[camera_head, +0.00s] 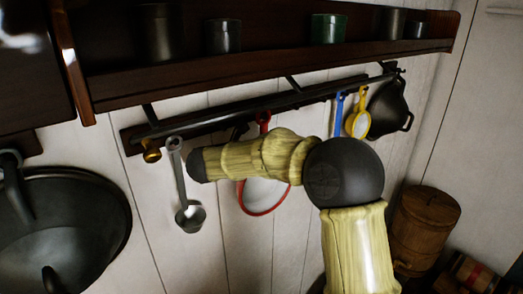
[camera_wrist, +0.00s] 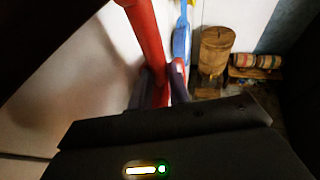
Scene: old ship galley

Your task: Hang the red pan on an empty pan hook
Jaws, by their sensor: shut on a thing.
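The red pan (camera_head: 243,200) has a red rim and a pale inside in the head view. Its body hangs below my arm, which hides its middle. The looped end of its red handle (camera_head: 264,117) shows above my arm, overlapping the hook rail (camera_head: 215,122). I cannot tell whether the loop is on a hook or only in front of the rail. In the wrist view my gripper (camera_wrist: 161,84) is shut on the red handle (camera_wrist: 146,35), with one dark finger on each side.
A grey ladle (camera_head: 180,175) hangs left of the pan. A blue utensil (camera_head: 338,115), a small yellow pan (camera_head: 358,123) and a black pan (camera_head: 390,110) hang to the right. A dark wooden shelf (camera_head: 270,70) runs above the rail. A wooden barrel (camera_head: 425,225) stands lower right.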

